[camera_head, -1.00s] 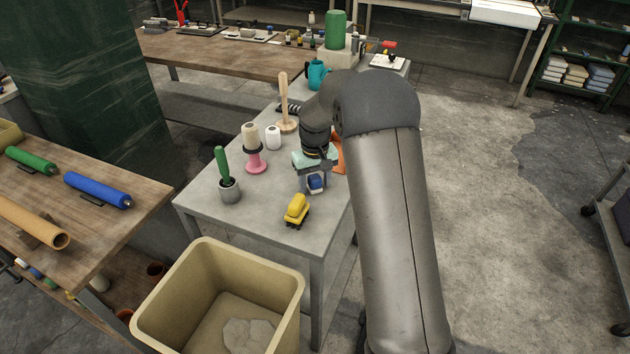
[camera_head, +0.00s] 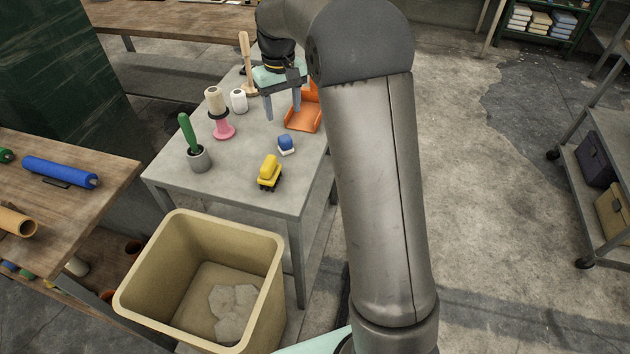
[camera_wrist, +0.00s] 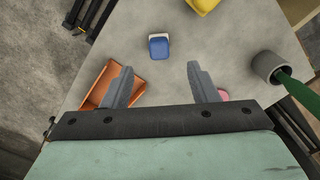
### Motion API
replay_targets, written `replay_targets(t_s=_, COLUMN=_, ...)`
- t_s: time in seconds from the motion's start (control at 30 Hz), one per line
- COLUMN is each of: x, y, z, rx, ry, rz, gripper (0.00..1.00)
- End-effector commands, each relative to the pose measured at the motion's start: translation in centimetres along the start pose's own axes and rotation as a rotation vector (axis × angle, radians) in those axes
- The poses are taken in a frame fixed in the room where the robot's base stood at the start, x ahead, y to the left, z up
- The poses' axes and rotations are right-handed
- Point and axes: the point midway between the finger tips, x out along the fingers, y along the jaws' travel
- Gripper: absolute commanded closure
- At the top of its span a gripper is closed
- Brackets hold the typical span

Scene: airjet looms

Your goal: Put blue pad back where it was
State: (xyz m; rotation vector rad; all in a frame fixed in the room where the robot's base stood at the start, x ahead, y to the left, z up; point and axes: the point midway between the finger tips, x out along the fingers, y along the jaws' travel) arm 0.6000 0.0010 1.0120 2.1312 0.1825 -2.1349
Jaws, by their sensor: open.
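The blue pad (camera_head: 286,142), a small blue block with a white base, rests on the grey table (camera_head: 235,185), between the yellow object and the orange tray. It also shows in the wrist view (camera_wrist: 159,48), ahead of the fingertips and roughly centred between them. My gripper (camera_head: 282,113) is open and empty, raised above the table behind the pad and apart from it. In the wrist view my gripper (camera_wrist: 160,70) has its two grey fingers wide apart with nothing between them.
A yellow object (camera_head: 269,173) stands near the pad, and an orange tray (camera_head: 303,118) lies behind it. A green-handled tool in a grey cup (camera_head: 199,160), a pink stand (camera_head: 223,128) and a white spool (camera_head: 239,101) stand to the left. A beige bin (camera_head: 140,300) stands below the table.

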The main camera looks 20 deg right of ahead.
Motion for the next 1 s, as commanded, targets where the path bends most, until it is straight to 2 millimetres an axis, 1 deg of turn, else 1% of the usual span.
replay_targets(t_s=0.03, x=-0.8, y=-0.4, z=1.4, rx=0.005, ry=0.006, rz=0.001, gripper=0.46)
replay_targets(t_s=0.07, x=-1.1, y=-0.7, z=2.6, rx=0.01, ry=0.006, rz=0.002, gripper=0.46)
replay_targets(t_s=0.13, x=-1.9, y=-1.4, z=6.2, rx=0.024, ry=0.011, rz=0.003, gripper=0.46)
replay_targets(t_s=0.17, x=-2.2, y=-1.9, z=8.0, rx=0.032, ry=0.013, rz=0.004, gripper=0.46)
replay_targets(t_s=0.2, x=-2.4, y=-2.4, z=10.6, rx=0.043, ry=0.016, rz=0.004, gripper=0.46)
replay_targets(t_s=0.23, x=-2.4, y=-2.8, z=12.7, rx=0.051, ry=0.018, rz=0.004, gripper=0.46)
replay_targets(t_s=0.27, x=-2.3, y=-3.2, z=14.7, rx=0.061, ry=0.02, rz=0.004, gripper=0.46)
replay_targets(t_s=0.3, x=-2.0, y=-3.8, z=17.4, rx=0.072, ry=0.023, rz=0.003, gripper=0.46)
replay_targets(t_s=0.37, x=-1.4, y=-4.5, z=21.3, rx=0.089, ry=0.027, rz=0.002, gripper=0.46)
replay_targets(t_s=0.4, x=-0.8, y=-4.9, z=23.7, rx=0.1, ry=0.029, rz=0.001, gripper=0.46)
replay_targets(t_s=0.5, x=0.8, y=-5.7, z=28.6, rx=0.122, ry=0.034, rz=-0.002, gripper=0.46)
replay_targets(t_s=0.53, x=1.2, y=-5.9, z=29.7, rx=0.127, ry=0.035, rz=-0.003, gripper=0.46)
replay_targets(t_s=0.6, x=2.1, y=-6.3, z=31.7, rx=0.135, ry=0.035, rz=-0.005, gripper=0.46)
replay_targets(t_s=0.7, x=2.8, y=-6.5, z=33.2, rx=0.143, ry=0.036, rz=-0.006, gripper=0.46)
replay_targets(t_s=0.8, x=3.0, y=-6.6, z=33.5, rx=0.145, ry=0.034, rz=-0.007, gripper=0.46)
replay_targets(t_s=1.0, x=3.0, y=-6.6, z=33.4, rx=0.144, ry=0.034, rz=-0.006, gripper=0.46)
